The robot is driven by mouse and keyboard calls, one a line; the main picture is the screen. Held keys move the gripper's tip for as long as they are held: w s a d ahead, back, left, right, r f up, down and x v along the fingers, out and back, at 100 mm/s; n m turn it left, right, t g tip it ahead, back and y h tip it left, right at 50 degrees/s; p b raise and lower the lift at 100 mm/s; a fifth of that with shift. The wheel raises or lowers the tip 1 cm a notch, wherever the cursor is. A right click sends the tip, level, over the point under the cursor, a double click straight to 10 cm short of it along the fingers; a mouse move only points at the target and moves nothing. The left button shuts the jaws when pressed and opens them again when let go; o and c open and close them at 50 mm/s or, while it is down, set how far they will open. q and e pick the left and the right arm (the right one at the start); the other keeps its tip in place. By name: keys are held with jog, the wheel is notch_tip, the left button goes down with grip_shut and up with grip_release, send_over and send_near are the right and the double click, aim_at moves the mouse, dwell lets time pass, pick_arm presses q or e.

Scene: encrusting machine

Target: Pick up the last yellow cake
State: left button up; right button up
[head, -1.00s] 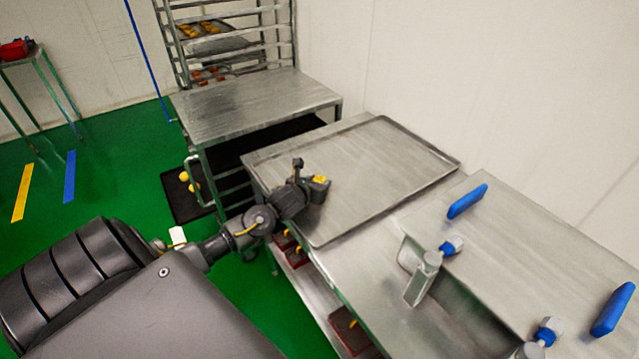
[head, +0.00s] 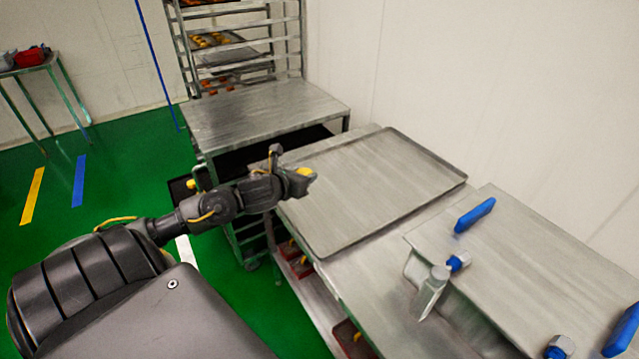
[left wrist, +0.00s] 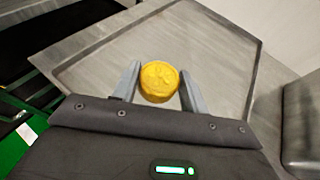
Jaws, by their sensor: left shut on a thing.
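My left gripper (head: 306,182) is over the near left edge of the empty metal tray (head: 390,185) on the machine table. In the left wrist view its two fingers (left wrist: 158,88) are shut on a round yellow cake (left wrist: 160,80) with a patterned top. In the head view the cake (head: 306,172) shows only in part at the fingertips. The tray (left wrist: 215,40) spreads out beyond the cake in the left wrist view. My right gripper is not in view.
A steel table (head: 265,110) stands behind the tray. A rack (head: 240,45) with filled trays is at the back. The machine's steel housing (head: 540,250) with blue handles (head: 474,214) is at right. Red boxes (head: 300,266) sit on the shelf below.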

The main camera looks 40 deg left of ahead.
pick_arm(q)
jog(key=s+a+r, duration=0.1)
jog(key=s+r, duration=0.1)
jog(key=s, duration=0.4)
jog(key=shift+s+a+r, duration=0.2)
jog(key=shift+a+r, duration=0.2)
